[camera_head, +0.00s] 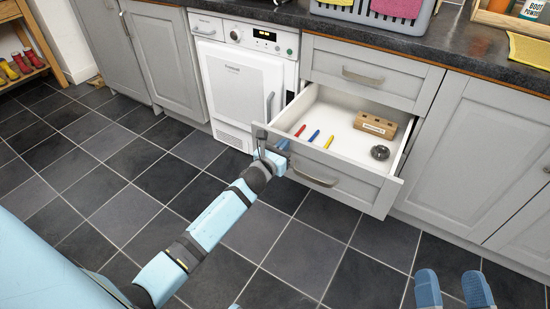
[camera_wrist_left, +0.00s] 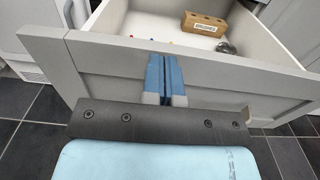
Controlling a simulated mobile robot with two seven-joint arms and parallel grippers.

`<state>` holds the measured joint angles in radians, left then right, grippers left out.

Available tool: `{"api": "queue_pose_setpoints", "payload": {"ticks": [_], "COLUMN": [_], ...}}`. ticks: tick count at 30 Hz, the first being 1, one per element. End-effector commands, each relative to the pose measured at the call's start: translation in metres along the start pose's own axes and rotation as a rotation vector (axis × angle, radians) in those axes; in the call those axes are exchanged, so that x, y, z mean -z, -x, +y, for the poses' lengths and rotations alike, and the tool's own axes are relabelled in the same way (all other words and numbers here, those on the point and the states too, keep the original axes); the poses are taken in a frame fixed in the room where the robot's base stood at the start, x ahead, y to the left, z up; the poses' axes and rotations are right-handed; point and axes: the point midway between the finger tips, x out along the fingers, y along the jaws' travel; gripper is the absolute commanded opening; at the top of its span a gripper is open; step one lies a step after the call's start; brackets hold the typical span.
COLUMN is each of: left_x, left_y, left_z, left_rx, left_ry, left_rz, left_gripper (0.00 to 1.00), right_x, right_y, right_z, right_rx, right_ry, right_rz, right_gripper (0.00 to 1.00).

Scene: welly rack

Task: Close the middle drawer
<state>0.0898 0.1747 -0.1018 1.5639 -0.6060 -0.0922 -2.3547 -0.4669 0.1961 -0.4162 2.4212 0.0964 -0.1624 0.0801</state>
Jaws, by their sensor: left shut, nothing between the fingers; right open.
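The middle drawer (camera_head: 348,189) is grey-fronted and stands pulled out below a shut top drawer (camera_head: 362,76). Inside it are red, blue and yellow pens, a brown block (camera_head: 375,125) and a dark round item (camera_head: 380,153). My left gripper (camera_head: 278,147) is shut and empty at the left part of the drawer front. In the left wrist view its blue fingers (camera_wrist_left: 165,72) lie together over the drawer front (camera_wrist_left: 110,60); I cannot tell whether they touch. The drawer's bar handle (camera_head: 313,177) is free. My right gripper (camera_head: 455,286) is open and empty, low at the right.
A white washing machine (camera_head: 246,85) stands left of the drawers. A grey cupboard (camera_head: 478,150) is on the right. The dark worktop (camera_head: 440,47) above holds a grey basket (camera_head: 372,17). The tiled floor in front is clear.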

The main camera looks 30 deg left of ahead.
Motion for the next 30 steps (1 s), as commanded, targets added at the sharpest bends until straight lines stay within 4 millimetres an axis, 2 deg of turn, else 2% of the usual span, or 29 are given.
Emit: {"api": "queue_pose_setpoints", "payload": {"ticks": [4,20,26,30], "left_x": [0.001,0.0,0.001,0.001], "left_y": [-0.009,-0.017,-0.043,-0.073], "left_z": [0.0,0.0,0.0,-0.004], "left_rx": [0.0,0.001,0.0,0.0], "left_ry": [-0.001,-0.002,-0.003,-0.002], "left_rz": [0.001,-0.001,-0.003,-0.004], "left_gripper": [0.0,0.0,0.0,0.0], "right_x": [0.0,0.0,-0.014,-0.028], "right_y": [-0.001,0.0,0.002,0.002], "right_z": [-0.001,-0.003,0.0,0.003], "right_rx": [0.007,0.012,0.01,0.015], "right_ry": [-0.005,-0.009,-0.013,-0.008], "right_rz": [0.012,0.011,-0.023,-0.074], "right_gripper": [0.78,0.78,0.78,0.78]}}
